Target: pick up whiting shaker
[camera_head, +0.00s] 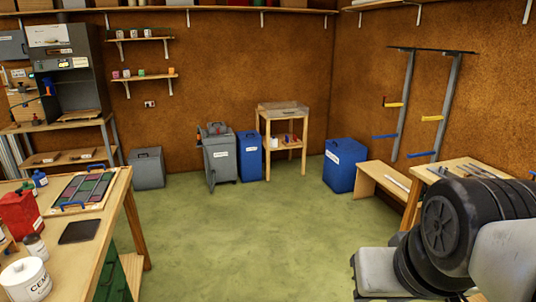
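No label naming a whiting shaker can be read. A small pale jar with a dark cap (36,248) stands on the workbench at the left and may be it, but I cannot tell. It stands between a red container (19,214) and a white tub with lettering (26,281). A leaded panel (84,190) with green and reddish panes lies on the same bench. My gripper is not in view; black and grey parts of my arm fill the lower right, far across the room from the bench.
The wooden workbench (111,219) runs along the left, with a dark flat slab (80,231) and small blue bottles (40,179) on it. The green floor (235,230) in the middle is clear. Blue bins (342,171) and a small wooden stand (284,122) line the back.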

